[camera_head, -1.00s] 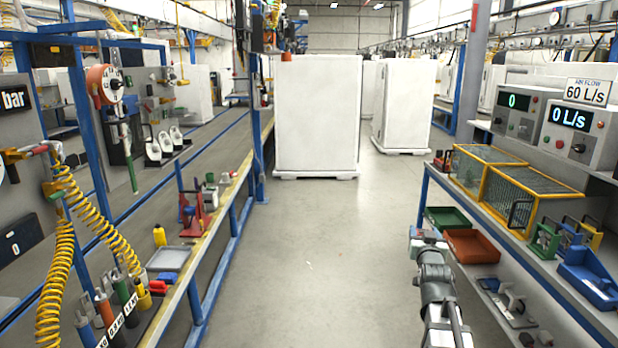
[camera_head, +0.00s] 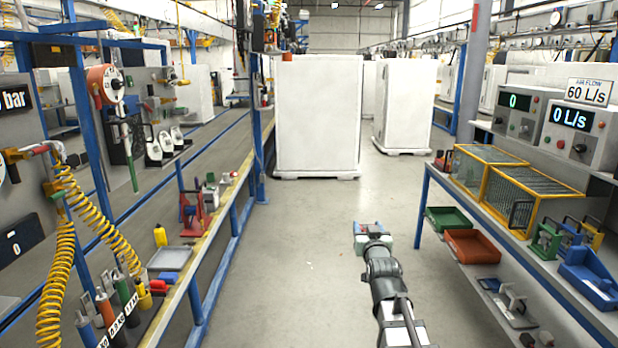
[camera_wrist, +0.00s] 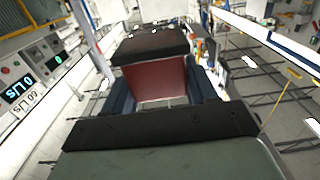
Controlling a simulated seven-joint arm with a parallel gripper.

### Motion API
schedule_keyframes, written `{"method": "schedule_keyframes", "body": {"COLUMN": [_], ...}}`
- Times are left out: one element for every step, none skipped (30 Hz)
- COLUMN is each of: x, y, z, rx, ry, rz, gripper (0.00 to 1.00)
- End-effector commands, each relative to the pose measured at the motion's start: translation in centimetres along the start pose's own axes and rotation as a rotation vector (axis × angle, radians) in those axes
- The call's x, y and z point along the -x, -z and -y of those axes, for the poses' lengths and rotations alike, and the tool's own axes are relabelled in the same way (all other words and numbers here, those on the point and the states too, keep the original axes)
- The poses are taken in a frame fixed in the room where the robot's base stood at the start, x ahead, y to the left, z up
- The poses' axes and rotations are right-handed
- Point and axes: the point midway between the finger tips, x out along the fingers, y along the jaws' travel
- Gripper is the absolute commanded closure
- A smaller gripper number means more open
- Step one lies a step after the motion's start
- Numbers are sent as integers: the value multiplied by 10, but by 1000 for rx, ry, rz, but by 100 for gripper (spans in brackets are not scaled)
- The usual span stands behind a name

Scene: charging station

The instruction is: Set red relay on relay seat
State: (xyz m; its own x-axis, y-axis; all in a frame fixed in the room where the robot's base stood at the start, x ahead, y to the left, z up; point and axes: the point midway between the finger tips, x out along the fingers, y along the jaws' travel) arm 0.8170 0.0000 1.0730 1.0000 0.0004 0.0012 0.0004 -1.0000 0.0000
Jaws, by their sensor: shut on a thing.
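The red relay, a red block with a black end, fills the middle of the wrist view (camera_wrist: 162,82). My gripper (camera_head: 369,229) is shut on it, with a dark finger on either side of the red body in the wrist view. In the head view the gripper is over the open aisle floor, and only a small bit of red shows at its tip. I cannot pick out the relay seat with certainty in either view.
The left bench carries a grey tray (camera_head: 170,259), a red stand (camera_head: 194,215) and upright tools. The right bench holds yellow-framed cages (camera_head: 520,195), with a green bin (camera_head: 447,219) and an orange bin (camera_head: 472,247) below. A white cabinet (camera_head: 318,115) stands ahead. The aisle between is clear.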

Motion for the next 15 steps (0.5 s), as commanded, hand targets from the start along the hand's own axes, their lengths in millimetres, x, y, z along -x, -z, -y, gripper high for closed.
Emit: {"method": "schedule_keyframes", "body": {"x": [0, 0, 0, 0, 0, 0, 0, 0, 0, 0, 0, 0, 0, 0, 0], "y": [0, 0, 0, 0, 0, 0, 0, 0, 0, 0, 0, 0, 0, 0, 0], "z": [0, 0, 0, 0, 0, 0, 0, 0, 0, 0, -1, -2, -3, -6, -10], "rx": [0, 0, 0, 0, 0, 0, 0, 0, 0, 0, 0, 0, 0, 0, 0], "ry": [0, 0, 0, 0, 0, 0, 0, 0, 0, 0, -1, -2, -4, -7, -13], "rz": [0, 0, 0, 0, 0, 0, 0, 0, 0, 0, 0, 0, 0, 0, 0], "gripper": [80, 80, 80, 80, 80, 80, 80, 80, 80, 80, 80, 80, 80, 80, 80]}}
